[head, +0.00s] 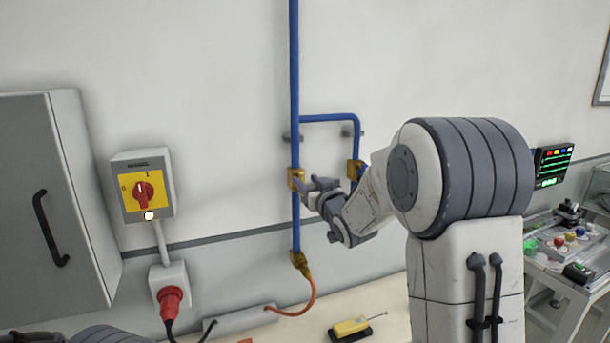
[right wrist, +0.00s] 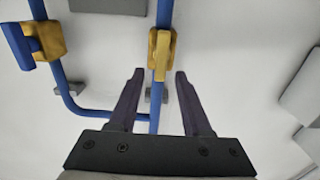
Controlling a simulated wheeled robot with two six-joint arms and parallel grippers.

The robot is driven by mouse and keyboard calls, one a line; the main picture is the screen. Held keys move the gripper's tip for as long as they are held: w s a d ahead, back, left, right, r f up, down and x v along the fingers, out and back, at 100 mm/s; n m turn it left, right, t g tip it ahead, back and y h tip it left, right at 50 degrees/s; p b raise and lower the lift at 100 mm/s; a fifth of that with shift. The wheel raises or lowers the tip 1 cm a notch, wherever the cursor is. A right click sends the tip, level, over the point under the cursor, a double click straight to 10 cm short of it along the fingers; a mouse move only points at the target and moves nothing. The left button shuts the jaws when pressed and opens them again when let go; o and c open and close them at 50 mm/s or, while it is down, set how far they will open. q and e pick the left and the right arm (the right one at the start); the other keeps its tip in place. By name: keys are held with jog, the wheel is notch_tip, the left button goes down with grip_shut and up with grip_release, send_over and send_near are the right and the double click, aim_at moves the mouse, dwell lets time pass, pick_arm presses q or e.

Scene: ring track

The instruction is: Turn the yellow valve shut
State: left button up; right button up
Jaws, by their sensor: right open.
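The yellow valve (head: 296,178) sits on the tall blue pipe on the wall. In the right wrist view the yellow valve (right wrist: 161,52) has a yellow lever lying along the pipe. My right gripper (head: 309,188) is right beside the valve in the head view and partly covers it. In the right wrist view my right gripper (right wrist: 160,73) is open, with a fingertip on each side of the lever's near end. I see gaps on both sides; I cannot tell how deep the lever is between the fingers. My left gripper is out of view.
A second valve (head: 355,170) sits on the branch pipe; its blue handle shows in the right wrist view (right wrist: 19,45). A yellow switch box (head: 146,190) and a grey cabinet (head: 60,200) are left. A bench with a yellow device (head: 350,327) is below.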

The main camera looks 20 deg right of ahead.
jog(key=shift+w, duration=0.6)
grip_shut()
jog(key=shift+f, duration=0.1)
